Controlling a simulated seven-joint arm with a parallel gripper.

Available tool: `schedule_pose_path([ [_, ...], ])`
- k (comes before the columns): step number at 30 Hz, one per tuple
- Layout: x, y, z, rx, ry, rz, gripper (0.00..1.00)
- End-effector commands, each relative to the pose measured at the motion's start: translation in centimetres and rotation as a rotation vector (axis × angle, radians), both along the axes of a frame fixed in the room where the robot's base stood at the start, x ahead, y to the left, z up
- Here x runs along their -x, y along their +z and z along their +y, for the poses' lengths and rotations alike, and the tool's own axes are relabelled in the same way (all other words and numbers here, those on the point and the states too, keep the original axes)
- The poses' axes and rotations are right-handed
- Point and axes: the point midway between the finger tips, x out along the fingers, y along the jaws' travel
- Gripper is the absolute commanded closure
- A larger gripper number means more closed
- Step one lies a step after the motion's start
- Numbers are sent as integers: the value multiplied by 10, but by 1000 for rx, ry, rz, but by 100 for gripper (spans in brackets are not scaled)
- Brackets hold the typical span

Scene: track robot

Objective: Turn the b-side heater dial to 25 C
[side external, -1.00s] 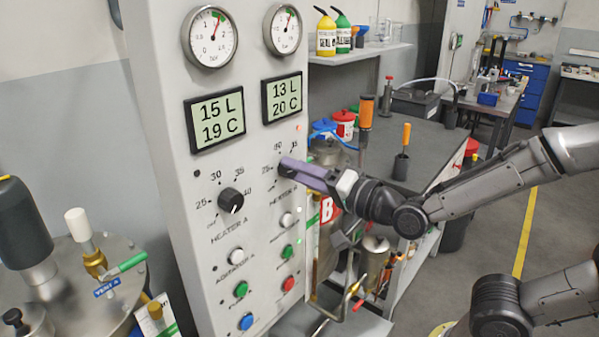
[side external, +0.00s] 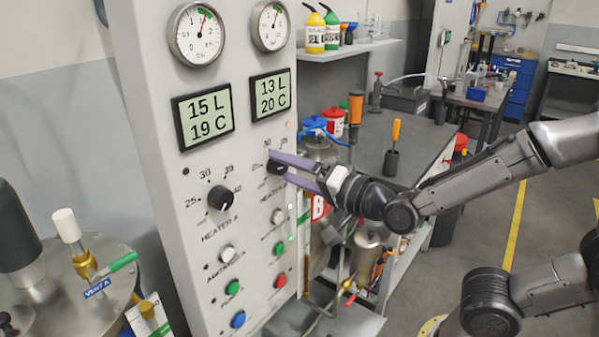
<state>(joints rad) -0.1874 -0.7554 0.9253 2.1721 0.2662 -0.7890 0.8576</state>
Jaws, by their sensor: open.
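The heater B dial (side external: 276,168) is a black knob on the right column of the grey control panel (side external: 245,215). My gripper (side external: 277,164) is open at the dial, with its purple fingers spread and their tips at the knob. The fingers partly cover the dial and its scale, so I cannot read where its pointer stands. The "25" mark shows just left of the dial. The display above it (side external: 270,95) reads 13 L and 20 C.
The heater A dial (side external: 220,198) sits left on the panel, below a display (side external: 203,116) reading 15 L and 19 C. Coloured buttons lie below both dials. A metal vessel (side external: 60,300) stands front left. A workbench (side external: 410,150) with tools lies behind my arm.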

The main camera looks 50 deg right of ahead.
Motion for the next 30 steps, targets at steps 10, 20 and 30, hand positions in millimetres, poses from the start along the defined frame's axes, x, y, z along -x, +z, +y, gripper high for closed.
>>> schedule_pose_path([
  [10, 49, 2, 2, -1, 6, -5, 26],
  [20, 98, 2, 3, -3, 8, -7, 26],
  [30, 120, 6, 4, -6, 9, -26, 26],
])
